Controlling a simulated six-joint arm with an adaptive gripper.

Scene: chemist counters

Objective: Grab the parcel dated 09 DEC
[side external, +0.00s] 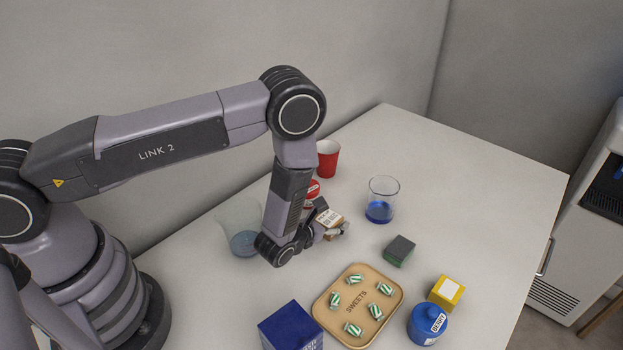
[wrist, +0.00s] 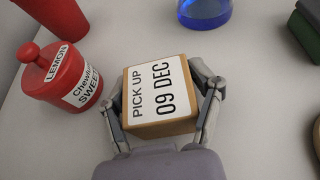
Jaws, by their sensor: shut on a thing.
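The parcel (wrist: 158,93) is a small brown box with a white label reading "PICK UP 09 DEC". It sits between the two fingers of my gripper (wrist: 162,103) in the wrist view, with a finger against each side. In the side external view the parcel (side external: 330,221) shows at the end of my gripper (side external: 333,228), partly covered by the fingers. My gripper is shut on it. I cannot tell whether the parcel touches the counter.
A red lemon sweets jar (wrist: 67,76) stands close left of the parcel. A red cup (side external: 327,158), a glass with blue liquid (side external: 381,200), a dark green box (side external: 399,250) and a sweets tray (side external: 320,309) stand around. The right counter (side external: 490,200) is clear.

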